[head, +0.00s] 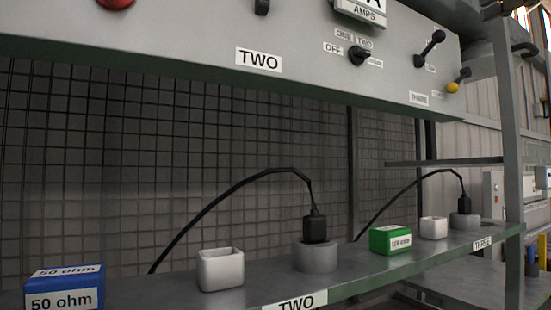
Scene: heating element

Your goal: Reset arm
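Neither of my grippers shows in the head view. A blue block (64,288) labelled "50 ohm" sits at the lower left of the shelf. A white open-topped holder (221,269) stands to its right and looks empty. A black plug (314,228) with a cable sits on a grey round socket (315,257) behind the "TWO" label. A green block (390,240) with a white label lies further right. Beyond it are a second white holder (433,228) and another plug (463,205) on a grey socket (465,220).
The shelf (270,290) runs from lower left to right. Above it hangs a control panel (200,40) with a rotary knob (357,56), levers (432,46) and a red button (116,3). A grid wall (90,150) stands behind. A post (508,150) bounds the right side.

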